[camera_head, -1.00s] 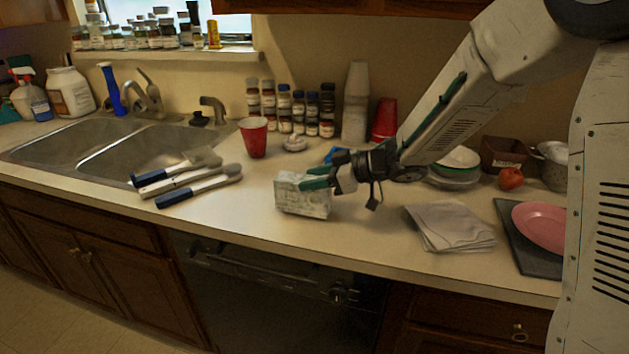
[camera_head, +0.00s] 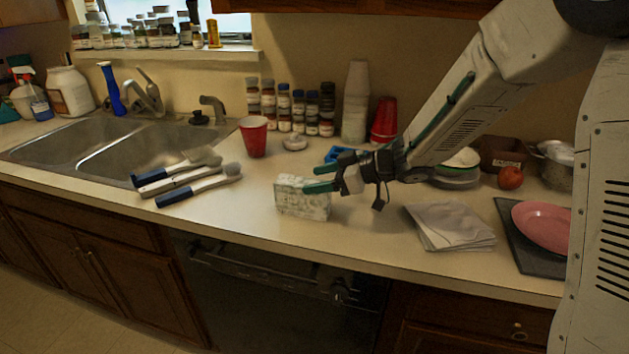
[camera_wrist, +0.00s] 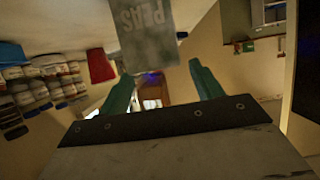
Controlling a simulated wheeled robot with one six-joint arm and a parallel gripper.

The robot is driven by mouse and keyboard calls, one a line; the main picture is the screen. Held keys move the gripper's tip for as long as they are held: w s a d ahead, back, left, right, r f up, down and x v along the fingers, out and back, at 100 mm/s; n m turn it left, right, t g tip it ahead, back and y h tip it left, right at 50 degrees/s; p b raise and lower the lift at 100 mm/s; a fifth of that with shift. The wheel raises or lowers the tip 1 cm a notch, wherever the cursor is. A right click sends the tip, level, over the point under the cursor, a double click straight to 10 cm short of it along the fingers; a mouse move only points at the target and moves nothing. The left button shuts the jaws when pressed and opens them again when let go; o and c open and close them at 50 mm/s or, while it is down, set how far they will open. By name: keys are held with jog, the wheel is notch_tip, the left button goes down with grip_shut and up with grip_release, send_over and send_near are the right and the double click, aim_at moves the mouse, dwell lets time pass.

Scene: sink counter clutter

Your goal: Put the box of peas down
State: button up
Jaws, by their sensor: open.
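The box of peas (camera_head: 302,199) is a pale, green-and-white box standing on the counter near its front edge, left of my gripper. My gripper (camera_head: 322,178) is open, its green fingers pointing left at the right end of the box, close to its top. In the wrist view the box (camera_wrist: 147,35), marked PEAS, shows beyond and between the spread green fingers (camera_wrist: 160,92). The fingers look clear of the box there. In the head view I cannot tell whether a fingertip still touches it.
Brushes with blue handles (camera_head: 185,182) lie left of the box. A red cup (camera_head: 254,137) stands behind it, and a blue object (camera_head: 338,154) lies behind my gripper. Folded cloths (camera_head: 451,226) lie to the right. The counter's front edge (camera_head: 300,251) is close to the box.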

jog(key=v, duration=1)
jog(key=shift+d, duration=0.2)
jog(key=w+d+r+m+t+h, duration=0.4)
jog(key=d+r+m+t+h, duration=0.1)
jog(key=d+r+t+h, duration=0.25)
jog(key=s+d+r+m+g+h, duration=0.2)
jog(key=s+d+m+h, duration=0.4)
jog(key=s+d+h, duration=0.3)
jog(key=s+a+f+m+g+y, duration=0.1)
jog(key=s+g, duration=0.3)
jog(key=s, duration=0.9)
jog(key=s+a+f+m+g+y, duration=0.2)
jog(key=s+a+f+g+y, duration=0.1)
jog(key=s, duration=1)
jog(key=shift+s+a+f+g, duration=0.25)
jog(key=shift+f+g, duration=0.5)
jog(key=shift+g, duration=0.2)
